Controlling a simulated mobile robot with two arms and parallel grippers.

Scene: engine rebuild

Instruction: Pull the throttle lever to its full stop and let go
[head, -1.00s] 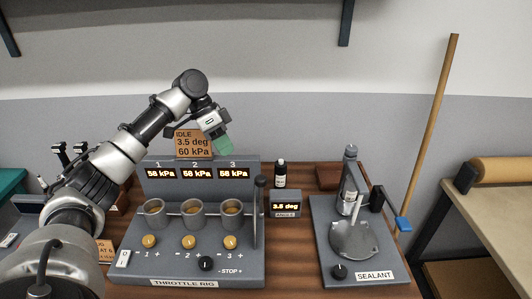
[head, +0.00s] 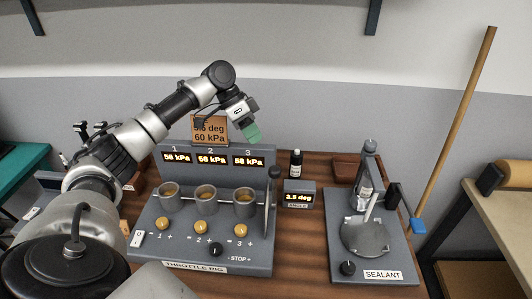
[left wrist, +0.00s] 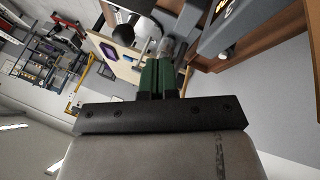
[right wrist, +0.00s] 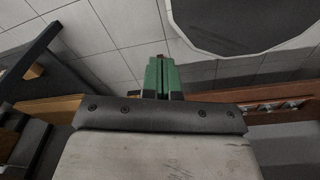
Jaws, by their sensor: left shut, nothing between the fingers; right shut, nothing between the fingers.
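The throttle lever (head: 268,205) stands nearly upright at the right side of the grey throttle rig (head: 160,248), with a black knob (head: 275,172) on top. My left gripper (head: 252,133) is shut and empty, above and behind the knob, apart from it. In the left wrist view its green fingers (left wrist: 157,78) are together, and a dark round knob (left wrist: 123,35) shows beyond them. The small angle display (head: 298,197) reads about 3.5 deg. My right gripper (right wrist: 162,75) is shut and empty in the right wrist view; the head view does not show its fingers.
A dark bottle (head: 295,165) stands behind the angle display. The sealant stand (head: 375,272) is at the right.

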